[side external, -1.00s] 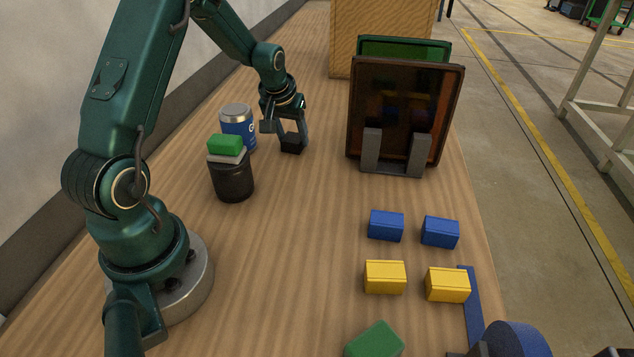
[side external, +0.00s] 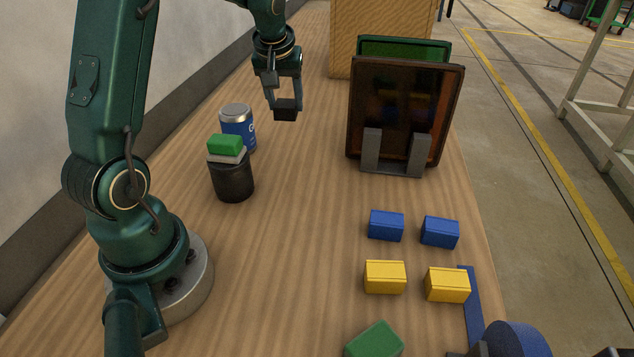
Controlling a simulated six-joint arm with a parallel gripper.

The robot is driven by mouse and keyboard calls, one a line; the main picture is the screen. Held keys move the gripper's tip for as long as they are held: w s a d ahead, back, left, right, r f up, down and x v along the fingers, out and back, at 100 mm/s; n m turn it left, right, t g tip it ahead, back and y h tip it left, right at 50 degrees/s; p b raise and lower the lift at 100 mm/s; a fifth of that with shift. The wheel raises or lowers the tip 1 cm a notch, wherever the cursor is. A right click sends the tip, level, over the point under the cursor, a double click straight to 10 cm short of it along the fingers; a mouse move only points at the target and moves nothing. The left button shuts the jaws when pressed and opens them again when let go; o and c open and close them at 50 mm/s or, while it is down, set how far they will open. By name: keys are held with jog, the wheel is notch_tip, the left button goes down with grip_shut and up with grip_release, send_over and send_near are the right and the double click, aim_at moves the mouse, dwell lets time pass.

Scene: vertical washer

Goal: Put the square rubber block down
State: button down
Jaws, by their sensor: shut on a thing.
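The square rubber block (side external: 286,114) is small and black. My gripper (side external: 284,102) is shut on it, with a finger on each side, and points down. The block is over the wooden table (side external: 290,220), behind and to the right of the blue can. I cannot tell for sure how high it is above the surface, but it appears raised.
A blue can (side external: 238,129) with a grey lid stands behind a black cup (side external: 232,182) topped by a green and white sponge (side external: 226,147). Framed panels stand in a grey holder (side external: 392,171) at right. Blue blocks (side external: 386,225) and yellow blocks (side external: 385,277) lie in front.

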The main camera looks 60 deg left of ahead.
jog(key=s+d, duration=0.3)
jog(key=d, duration=1.2)
jog(key=shift+m, duration=0.4)
notch_tip(320, 180, down, 4)
jog(key=shift+w, duration=0.1)
jog(key=shift+f, duration=2.45)
jog(key=shift+f, duration=0.15)
jog(key=shift+c, duration=1.2)
grip_release()
